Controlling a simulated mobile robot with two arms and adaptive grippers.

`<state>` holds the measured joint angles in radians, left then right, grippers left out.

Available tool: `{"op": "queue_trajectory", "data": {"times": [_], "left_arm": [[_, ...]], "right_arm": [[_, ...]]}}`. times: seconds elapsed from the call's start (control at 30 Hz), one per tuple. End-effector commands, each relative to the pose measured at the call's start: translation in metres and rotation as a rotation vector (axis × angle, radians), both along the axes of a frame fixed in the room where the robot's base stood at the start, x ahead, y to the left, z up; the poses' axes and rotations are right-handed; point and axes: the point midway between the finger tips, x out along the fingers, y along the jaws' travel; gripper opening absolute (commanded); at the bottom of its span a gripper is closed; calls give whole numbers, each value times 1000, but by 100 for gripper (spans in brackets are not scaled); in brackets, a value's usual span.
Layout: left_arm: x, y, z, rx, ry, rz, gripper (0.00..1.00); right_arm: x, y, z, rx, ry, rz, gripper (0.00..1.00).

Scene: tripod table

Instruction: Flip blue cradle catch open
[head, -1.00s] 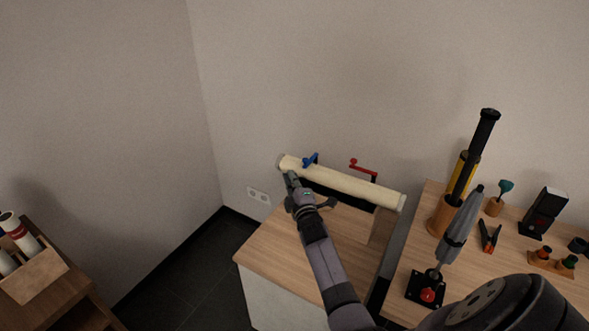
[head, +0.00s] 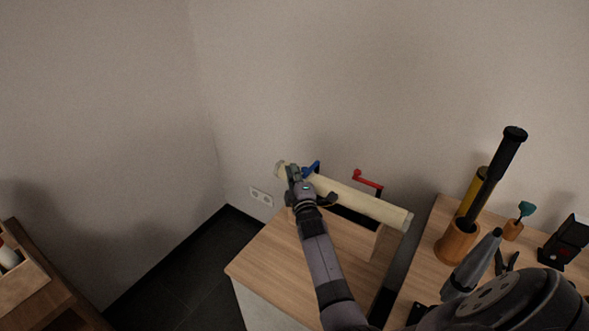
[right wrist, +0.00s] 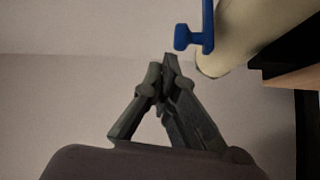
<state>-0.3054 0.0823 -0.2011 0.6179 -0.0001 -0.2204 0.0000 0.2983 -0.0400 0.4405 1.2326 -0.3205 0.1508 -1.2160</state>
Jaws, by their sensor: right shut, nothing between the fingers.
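My right gripper (head: 292,172) overlaps the tube's left end in the head view, just left of the catch, and partly hides both. In the right wrist view its shut, empty fingertips (right wrist: 168,62) point just below and left of the blue catch (right wrist: 194,32); I cannot tell if they touch it. The cream tube (right wrist: 238,38) shows to the right there. My left gripper is not in view.
A red catch (head: 367,182) stands further right along the tube. The wooden table (head: 265,262) is clear in front-left of the cradle. Another table at right holds a wooden cup (head: 457,243) with a tall black-handled item. A wall rises close behind.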

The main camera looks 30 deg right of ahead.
Motion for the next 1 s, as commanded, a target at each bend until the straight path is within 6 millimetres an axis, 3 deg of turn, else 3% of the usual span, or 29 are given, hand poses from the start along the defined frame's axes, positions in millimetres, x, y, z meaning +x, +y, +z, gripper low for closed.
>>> {"op": "queue_trajectory", "data": {"times": [0.2,0.57,1.0], "left_arm": [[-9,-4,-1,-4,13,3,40],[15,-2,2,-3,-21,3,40],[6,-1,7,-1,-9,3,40]], "right_arm": [[-1,3,-1,0,-1,1,0],[-2,2,-1,-1,-1,5,0],[-10,0,-1,-3,0,75,0]]}}
